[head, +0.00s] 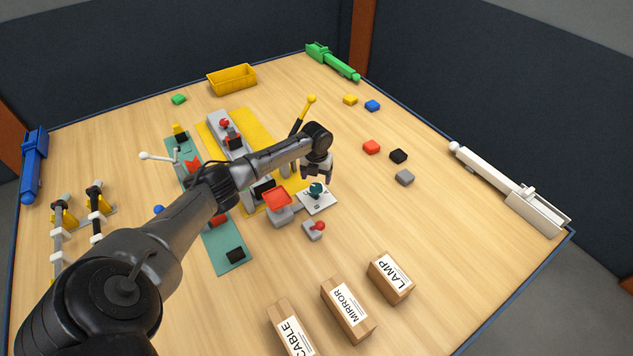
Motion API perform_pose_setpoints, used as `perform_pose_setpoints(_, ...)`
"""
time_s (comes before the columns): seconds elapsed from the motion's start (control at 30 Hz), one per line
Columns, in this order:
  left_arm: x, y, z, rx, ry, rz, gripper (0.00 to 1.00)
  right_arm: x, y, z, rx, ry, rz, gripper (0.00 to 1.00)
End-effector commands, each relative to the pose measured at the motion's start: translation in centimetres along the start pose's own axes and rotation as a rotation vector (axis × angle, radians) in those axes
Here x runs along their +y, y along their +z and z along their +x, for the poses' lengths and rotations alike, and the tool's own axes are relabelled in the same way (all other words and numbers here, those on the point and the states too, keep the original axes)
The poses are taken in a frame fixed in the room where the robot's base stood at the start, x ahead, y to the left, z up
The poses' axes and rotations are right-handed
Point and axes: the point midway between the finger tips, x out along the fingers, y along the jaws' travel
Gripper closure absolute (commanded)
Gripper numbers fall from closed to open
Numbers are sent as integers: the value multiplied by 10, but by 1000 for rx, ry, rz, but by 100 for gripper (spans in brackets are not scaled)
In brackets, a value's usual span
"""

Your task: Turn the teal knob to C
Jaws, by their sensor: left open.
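The teal knob (316,189) sits on a small white plate (327,202) with dark markings, right of the middle of the table. The markings are too small to read, so I cannot tell which letter the knob points to. My left gripper (316,178) hangs just above the knob, pointing down, with its jaws open. I cannot tell whether the fingers touch the knob. My right gripper is not in view.
A grey box with a red top (277,199) stands left of the plate, and a small red-knobbed lever (316,228) stands in front. A yellow-tipped lever (310,100) rises behind my arm. Labelled cartons (347,310) stand at the front.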

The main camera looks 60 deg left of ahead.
Motion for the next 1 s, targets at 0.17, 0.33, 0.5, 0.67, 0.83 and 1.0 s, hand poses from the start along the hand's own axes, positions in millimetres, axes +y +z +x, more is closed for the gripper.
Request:
perform_pose_setpoints(0.17,0,1,-39,-3,-1,1,27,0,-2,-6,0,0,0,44)
perform_pose_setpoints(0.33,0,0,-66,-2,1,1,27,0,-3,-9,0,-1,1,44)
perform_pose_setpoints(0.5,0,0,-84,0,0,1,27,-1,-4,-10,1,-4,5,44)
perform_pose_setpoints(0.67,0,0,-92,0,0,1,27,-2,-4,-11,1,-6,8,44)
perform_pose_setpoints(0.83,0,0,-93,0,0,1,27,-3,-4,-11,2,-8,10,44)
perform_pose_setpoints(1.0,0,0,-93,0,0,1,27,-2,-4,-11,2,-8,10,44)
